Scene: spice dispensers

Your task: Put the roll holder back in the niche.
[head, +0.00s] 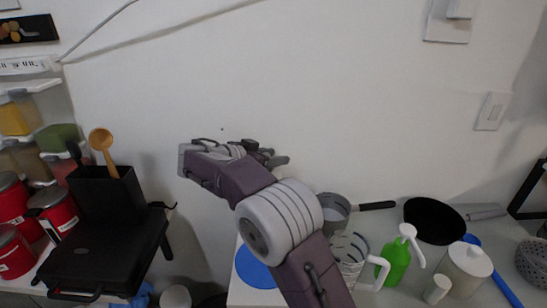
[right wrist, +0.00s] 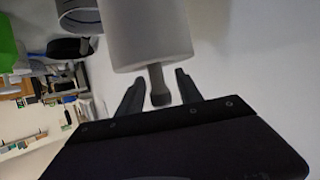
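My right gripper (head: 278,158) is in front of the white wall in the head view, its fingers small and dark. In the right wrist view the two dark fingers (right wrist: 160,90) stand apart. Between them is the dark knob on the short stem of a pale grey cylinder (right wrist: 152,35), which looks like the roll holder with its roll. Gaps show between the knob and both fingers. The top of the cylinder is cut off by the frame. I cannot pick out the roll holder or the niche in the head view. My left gripper is not in view.
At left, red canisters (head: 58,214) stand beside a black appliance (head: 105,250) and a black box (head: 105,195) with a wooden spoon. At right, a counter holds a pot (head: 333,212), a black pan (head: 433,220), a green bottle (head: 397,262) and a white canister (head: 463,270). The wall above is mostly bare.

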